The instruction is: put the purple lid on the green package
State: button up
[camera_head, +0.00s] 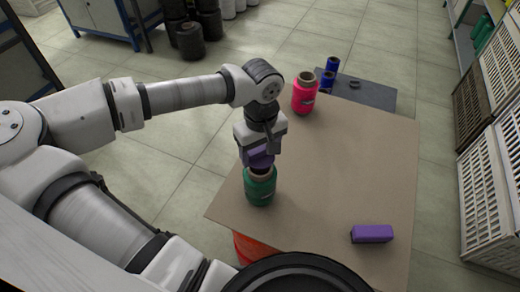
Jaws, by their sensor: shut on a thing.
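The green package (260,188), a green spool of yarn with a tan core, stands upright at the left edge of the brown board. My gripper (261,152) points down just above it and is shut on a purple piece, which I take as the purple lid (261,160). The purple lid is at the top of the spool, behind the tan core rim in this view. I cannot tell whether it touches the spool. The gripper fingers hide part of it.
A purple block (371,233) lies at the front right of the brown board (345,160). A pink spool (304,93) stands at its back left. Blue spools (331,67) stand on a dark surface behind. White crates (490,180) line the right. The board's middle is clear.

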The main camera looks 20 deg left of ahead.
jog(key=shift+f, duration=0.1)
dwell(0.3)
jog(key=shift+f+b, duration=2.05)
jog(key=shift+b, duration=0.05)
jog(key=o, duration=1)
jog(key=shift+r, duration=0.1)
notch_tip(320, 180, up, 14)
jog(key=shift+f+p, duration=0.15)
jog(key=shift+p, duration=0.4)
